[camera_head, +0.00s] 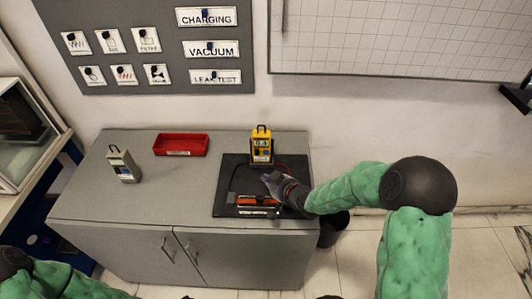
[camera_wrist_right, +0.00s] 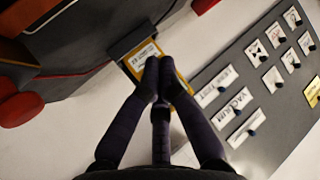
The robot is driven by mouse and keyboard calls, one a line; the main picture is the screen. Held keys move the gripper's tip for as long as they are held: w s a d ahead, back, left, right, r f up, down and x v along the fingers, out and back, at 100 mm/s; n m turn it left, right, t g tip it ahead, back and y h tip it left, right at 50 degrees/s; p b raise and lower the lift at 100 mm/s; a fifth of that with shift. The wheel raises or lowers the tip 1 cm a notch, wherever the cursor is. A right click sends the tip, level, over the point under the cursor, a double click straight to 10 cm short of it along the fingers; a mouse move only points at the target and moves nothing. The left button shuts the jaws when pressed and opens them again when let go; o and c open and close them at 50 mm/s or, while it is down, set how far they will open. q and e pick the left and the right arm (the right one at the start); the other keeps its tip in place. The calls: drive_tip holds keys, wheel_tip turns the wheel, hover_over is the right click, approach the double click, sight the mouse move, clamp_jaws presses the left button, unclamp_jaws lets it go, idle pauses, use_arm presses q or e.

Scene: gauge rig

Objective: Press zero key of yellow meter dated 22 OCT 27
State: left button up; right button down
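The yellow meter (camera_head: 262,155) stands upright at the back of a dark mat (camera_head: 228,200) on the grey cabinet. Its display seems to read 0.4; no date can be read. My right gripper (camera_head: 268,178) is over the mat, just in front of the meter. In the right wrist view the gripper (camera_wrist_right: 161,68) has its fingertips together with nothing between them. They overlap the yellow-edged meter (camera_wrist_right: 141,54), hiding part of its face and keys. I cannot tell whether they touch it. My left arm shows at the lower left, but its gripper is out of view.
An orange and grey device (camera_head: 257,207) lies at the mat's front, with dark and red leads nearby. A grey meter (camera_head: 123,164) and a red tray (camera_head: 181,145) stand left. A label board (camera_head: 150,80) hangs behind. The cabinet's middle is clear.

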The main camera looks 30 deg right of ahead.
approach(262, 155)
drive_tip(key=shift+w+a+f, duration=0.25)
drive_tip(key=shift+w+f, duration=0.2)
drive_tip(key=shift+w, duration=0.15)
drive_tip(key=shift+w+a+f, duration=0.2)
drive_tip(key=shift+w+f, duration=0.2)
drive_tip(key=shift+w, duration=0.2)
drive_tip(key=shift+w+a+f, duration=0.25)
drive_tip(key=shift+w+f, duration=0.2)
drive_tip(key=shift+w, duration=0.15)
drive_tip(key=shift+w+d, duration=0.1)
drive_tip(key=shift+w, duration=0.05)
drive_tip(key=shift+w+d, duration=0.15)
drive_tip(key=shift+w, duration=0.05)
drive_tip(key=shift+w+d+p, duration=0.2)
drive_tip(key=shift+w+p, duration=0.15)
idle(1.0)
drive_tip(key=shift+s, duration=0.1)
idle(0.3)
drive_tip(key=shift+s+a, duration=0.45)
drive_tip(key=shift+s, duration=0.15)
drive_tip(key=shift+s+a, duration=0.45)
drive_tip(key=shift+s, duration=0.25)
drive_tip(key=shift+s+a, duration=0.4)
drive_tip(key=shift+s, duration=0.35)
drive_tip(key=shift+s+a, duration=0.45)
drive_tip(key=shift+s, duration=0.25)
